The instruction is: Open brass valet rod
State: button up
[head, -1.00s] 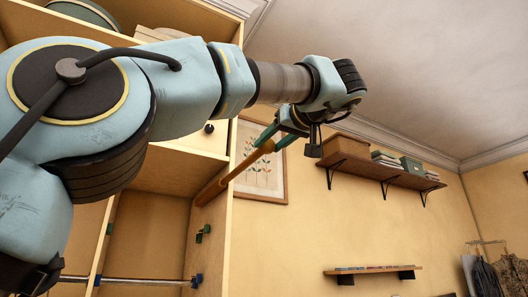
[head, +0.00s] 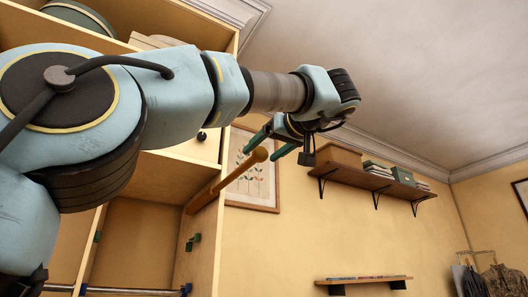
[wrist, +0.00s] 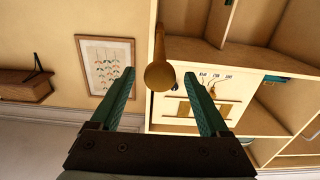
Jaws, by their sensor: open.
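The brass valet rod (head: 228,179) juts out from the side panel of the wooden wardrobe and ends in a rounded knob (head: 260,155). In the wrist view the knob (wrist: 159,77) faces the camera, with the rod running away behind it. My gripper (head: 259,157) is open, its two green fingers on either side of the knob end. In the wrist view the fingertips of my gripper (wrist: 159,73) stand left and right of the knob with a gap on each side. I cannot tell how deep the knob sits between them.
A framed plant print (head: 254,172) hangs on the wall behind the rod. A wall shelf (head: 370,183) with boxes is to the right, a smaller shelf (head: 362,281) below it. Wardrobe compartments are on the left. Open air surrounds the rod's outer end.

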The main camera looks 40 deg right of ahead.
jog(key=s+a, duration=0.1)
jog(key=s, duration=0.9)
jog(key=shift+s+b, duration=0.2)
jog(key=shift+b, duration=0.15)
jog(key=shift+a, duration=0.1)
